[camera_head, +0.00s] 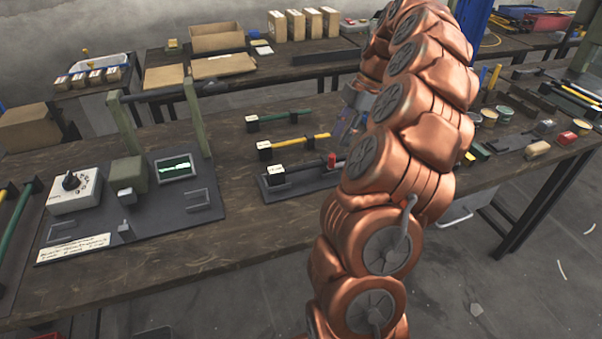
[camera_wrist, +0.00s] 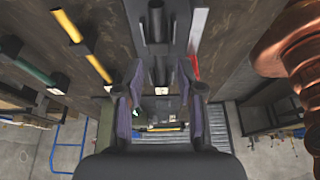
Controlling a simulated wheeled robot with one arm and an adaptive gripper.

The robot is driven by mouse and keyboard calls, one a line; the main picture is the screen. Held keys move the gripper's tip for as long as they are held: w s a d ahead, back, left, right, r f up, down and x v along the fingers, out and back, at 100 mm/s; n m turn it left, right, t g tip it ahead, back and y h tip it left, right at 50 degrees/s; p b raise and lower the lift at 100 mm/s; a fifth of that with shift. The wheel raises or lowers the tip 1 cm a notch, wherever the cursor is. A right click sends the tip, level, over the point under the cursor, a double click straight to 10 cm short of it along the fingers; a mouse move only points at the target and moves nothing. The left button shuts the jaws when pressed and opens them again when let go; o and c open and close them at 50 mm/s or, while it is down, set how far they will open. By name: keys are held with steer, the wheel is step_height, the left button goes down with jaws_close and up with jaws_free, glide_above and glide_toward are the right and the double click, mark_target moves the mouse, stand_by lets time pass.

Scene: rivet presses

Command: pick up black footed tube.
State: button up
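The black footed tube (camera_head: 306,166) lies on a dark base plate (camera_head: 268,194) on the workbench, with a white-labelled foot at its left end; my arm hides its right end. In the wrist view a dark tube (camera_wrist: 158,28) runs lengthwise down the middle, with a pale label near its lower end. My gripper (camera_wrist: 161,76) is open, its two fingers on either side of the line of this tube with gaps showing. I cannot tell how high the fingers are above it. In the head view my gripper (camera_head: 350,118) is mostly hidden behind my arm.
A yellow tube (camera_head: 302,139) and a green tube (camera_head: 288,115) lie behind the black one. A red part (camera_head: 331,160) stands beside it. A press station (camera_head: 130,205) with a control box (camera_head: 75,190) is to the left. Tins (camera_head: 488,117) and small parts are to the right.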

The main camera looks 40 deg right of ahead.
mark_target(309, 168)
steer(key=shift+p+x, duration=0.45)
steer(key=shift+x, duration=3.45)
steer(key=shift+w+d, duration=0.1)
steer(key=shift+d, duration=0.1)
jaws_close()
